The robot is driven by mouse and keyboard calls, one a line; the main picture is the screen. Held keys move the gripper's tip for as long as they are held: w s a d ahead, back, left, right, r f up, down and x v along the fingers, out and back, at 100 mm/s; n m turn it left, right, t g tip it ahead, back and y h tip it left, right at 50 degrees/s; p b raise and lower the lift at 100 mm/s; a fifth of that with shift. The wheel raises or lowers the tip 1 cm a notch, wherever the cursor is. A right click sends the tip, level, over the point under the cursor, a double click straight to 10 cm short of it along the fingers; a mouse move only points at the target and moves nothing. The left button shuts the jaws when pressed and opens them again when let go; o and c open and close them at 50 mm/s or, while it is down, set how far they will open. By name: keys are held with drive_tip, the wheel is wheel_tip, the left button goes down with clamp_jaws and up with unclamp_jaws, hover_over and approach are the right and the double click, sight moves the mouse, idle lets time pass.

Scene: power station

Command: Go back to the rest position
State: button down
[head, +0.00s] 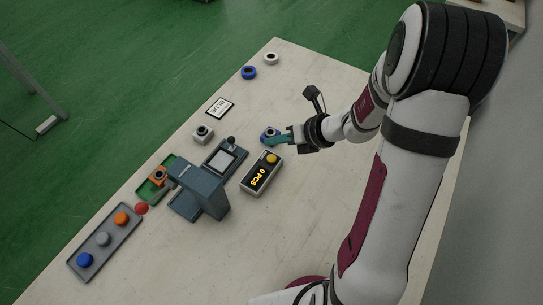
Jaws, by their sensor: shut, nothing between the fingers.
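My gripper (275,141) is near the middle of the table, with its teal fingers pointing left. It is shut with nothing between the fingers. The fingertips are right beside a small blue piece (267,132), overlapping it in this view; I cannot tell whether they touch. My arm reaches in from the right side of the picture.
On the table (330,220) stand a blue-grey press (206,190), a counter box (260,178) reading "0 PCS", a lever device (222,163), a green tray (150,188) and a grey tray (104,240) with coloured knobs. Two rings lie at the back. The front centre is clear.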

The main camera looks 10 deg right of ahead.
idle(0.4)
drive_tip(key=s+a+r+n+g, duration=0.3)
drive_tip(key=s+a+r+n, duration=0.45)
drive_tip(key=n, duration=0.35)
drive_tip(key=s+d+r+n+g+h, duration=0.1)
drive_tip(key=s+r+n+h, duration=0.1)
drive_tip(key=s+n, duration=0.7)
drive_tip(key=s+d+r+n+g+h, duration=0.2)
drive_tip(key=s+n+h, duration=0.1)
drive_tip(key=s+n, duration=0.6)
drive_tip(key=shift+d, duration=0.25)
